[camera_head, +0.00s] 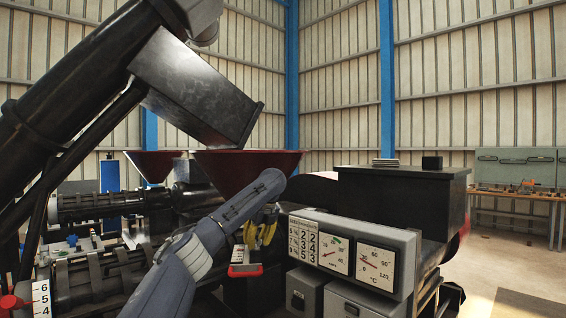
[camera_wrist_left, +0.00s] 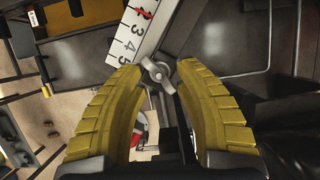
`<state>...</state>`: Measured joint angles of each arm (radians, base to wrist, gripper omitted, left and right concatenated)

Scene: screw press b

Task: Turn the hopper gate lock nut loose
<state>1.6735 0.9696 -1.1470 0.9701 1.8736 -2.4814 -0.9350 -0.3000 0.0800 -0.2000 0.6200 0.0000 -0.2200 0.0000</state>
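The lock nut (camera_wrist_left: 159,75) is a grey metal wing nut, seen in the left wrist view beside the lower end of a white number scale (camera_wrist_left: 132,38). My left gripper (camera_wrist_left: 160,68) has yellow ribbed fingers standing apart, one on each side of the nut. The fingertips are very close to it; I cannot tell if they touch. In the head view my left gripper (camera_head: 261,232) is below the dark red hopper (camera_head: 250,168), partly behind my own forearm, and the nut is hidden there. My right gripper is not in view.
A grey panel with gauges (camera_head: 352,257) stands just right of my left gripper. A red and white part (camera_head: 244,270) is below it. A large dark chute (camera_head: 195,88) slants overhead. A black box (camera_head: 402,190) stands behind the panel. Open floor and a workbench (camera_head: 516,192) are far right.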

